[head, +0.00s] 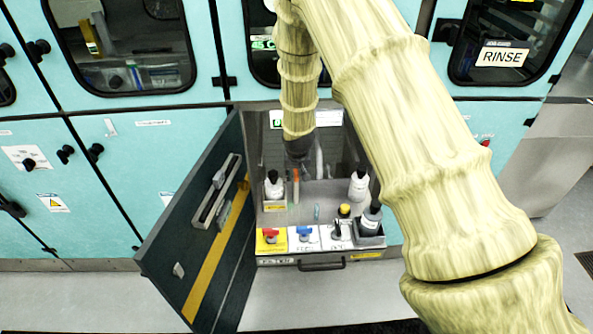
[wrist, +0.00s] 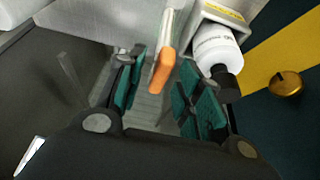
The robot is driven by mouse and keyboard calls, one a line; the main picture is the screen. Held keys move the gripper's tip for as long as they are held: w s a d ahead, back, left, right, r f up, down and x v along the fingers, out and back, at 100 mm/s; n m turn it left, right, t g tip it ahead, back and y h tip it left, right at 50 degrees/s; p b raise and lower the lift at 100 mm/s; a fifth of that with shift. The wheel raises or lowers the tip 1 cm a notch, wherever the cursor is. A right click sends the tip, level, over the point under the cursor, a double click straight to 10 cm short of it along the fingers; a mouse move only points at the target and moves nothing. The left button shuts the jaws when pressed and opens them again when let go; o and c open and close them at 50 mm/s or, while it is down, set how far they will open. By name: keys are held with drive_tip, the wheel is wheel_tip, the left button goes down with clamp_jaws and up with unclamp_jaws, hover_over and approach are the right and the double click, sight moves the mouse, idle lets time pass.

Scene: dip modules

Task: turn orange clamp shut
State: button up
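The orange clamp (wrist: 161,71) shows in the wrist view as an orange lever on a pale stem, between the two green-padded fingers of my gripper (wrist: 160,88). The fingers are apart, with visible gaps on both sides of the lever, so my gripper is open. In the head view the clamp is a thin orange upright piece (head: 296,187) inside the open cabinet. My dark gripper (head: 299,160) is just above it, pointing down. Whether a finger touches the clamp cannot be told.
A white bottle (wrist: 217,50) with a dark cap is close beside the right finger. The open cabinet door (head: 200,235) stands to the left.

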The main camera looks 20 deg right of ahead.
drive_tip(key=shift+f, duration=0.1)
clamp_jaws()
drive_tip(key=shift+d+n, duration=0.1)
drive_tip(key=shift+n, duration=0.3)
drive_tip(key=n+y, duration=0.2)
drive_tip(key=n, duration=0.2)
drive_tip(key=shift+d, duration=0.1)
drive_tip(key=n, duration=0.2)
drive_tip(key=n+y, duration=0.1)
drive_tip(key=n, duration=0.1)
drive_tip(key=shift+d+n+y, duration=0.1)
drive_tip(key=shift+n+y, duration=0.2)
drive_tip(key=n+g+y+b, duration=0.1)
drive_tip(key=n, duration=0.2)
drive_tip(key=shift+w+d+f+n, duration=0.1)
drive_tip(key=shift+n, duration=0.3)
drive_tip(key=shift+n+g+y+b, duration=0.2)
drive_tip(key=shift+n+g+b, duration=0.4)
drive_tip(key=shift+n, duration=0.6)
drive_tip(key=shift+n+g+y+b, duration=0.2)
drive_tip(key=shift+n+g+b, duration=0.2)
drive_tip(key=shift+n+b, duration=0.55)
drive_tip(key=shift+n, duration=0.35)
unclamp_jaws()
drive_tip(key=shift+w, duration=0.1)
